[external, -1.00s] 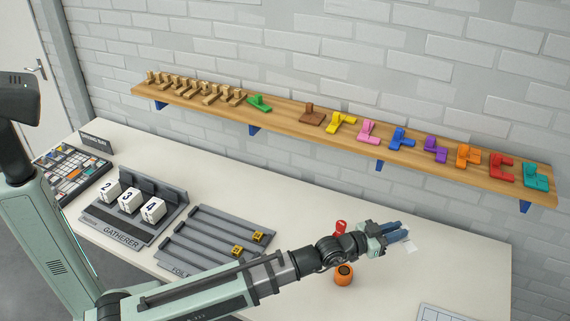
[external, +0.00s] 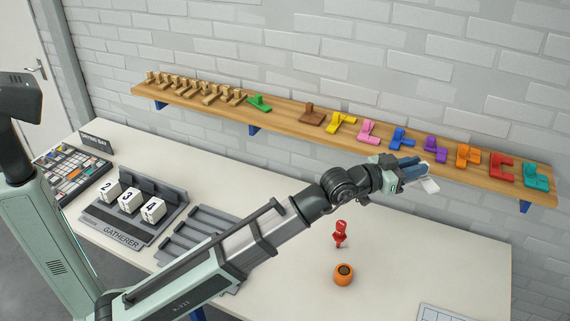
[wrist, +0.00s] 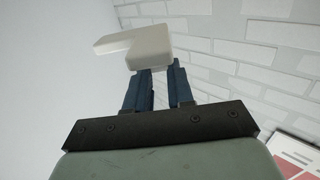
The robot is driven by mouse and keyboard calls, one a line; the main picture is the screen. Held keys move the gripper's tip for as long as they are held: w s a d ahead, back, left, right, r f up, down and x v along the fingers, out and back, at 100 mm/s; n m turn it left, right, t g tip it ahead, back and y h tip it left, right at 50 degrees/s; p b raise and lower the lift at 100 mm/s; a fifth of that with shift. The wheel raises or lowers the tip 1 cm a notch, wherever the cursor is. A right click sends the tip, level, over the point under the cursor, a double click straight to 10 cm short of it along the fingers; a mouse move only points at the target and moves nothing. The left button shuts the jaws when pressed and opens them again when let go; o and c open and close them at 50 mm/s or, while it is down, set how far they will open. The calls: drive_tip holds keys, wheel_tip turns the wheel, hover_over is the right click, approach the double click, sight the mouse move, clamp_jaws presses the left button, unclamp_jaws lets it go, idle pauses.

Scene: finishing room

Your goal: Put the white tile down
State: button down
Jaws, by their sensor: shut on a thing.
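The white tile (external: 429,185) is held in my gripper (external: 414,166), raised above the table and in front of the shelf's right part. In the wrist view the white tile (wrist: 135,46) is a bent, L-like piece at the tips of the two blue fingers (wrist: 158,82). My gripper is shut on it. Part of the tile is hidden by the fingers in the external view.
A wooden shelf (external: 290,124) on the wall carries several coloured tiles and wooden pieces. A red object (external: 340,233) and an orange round holder (external: 343,274) stand on the white table (external: 440,260). The gatherer rack (external: 130,215) is at left. The table's right part is mostly clear.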

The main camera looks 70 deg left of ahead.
wheel_tip(320, 180, up, 5)
drive_tip(key=shift+w, duration=0.1)
drive_tip(key=shift+a+r, duration=0.15)
drive_tip(key=shift+a, duration=0.4)
drive_tip(key=a+n+y, duration=0.2)
drive_tip(key=a+y, duration=0.2)
drive_tip(key=a, duration=1.1)
drive_tip(key=s+a+n+g+y, duration=0.25)
drive_tip(key=s+a, duration=0.25)
drive_tip(key=a, duration=0.8)
drive_tip(key=s+a+n+g+y, duration=0.1)
drive_tip(key=s+a+n+y, duration=0.15)
drive_tip(key=s+a, duration=0.7)
drive_tip(key=s+a+n+g+y, duration=0.2)
drive_tip(key=a+y, duration=0.2)
drive_tip(key=a, duration=1.3)
drive_tip(key=shift+s+f, duration=0.1)
drive_tip(key=shift+f, duration=7.55)
drive_tip(key=shift+f, duration=0.15)
drive_tip(key=c, duration=1)
unclamp_jaws()
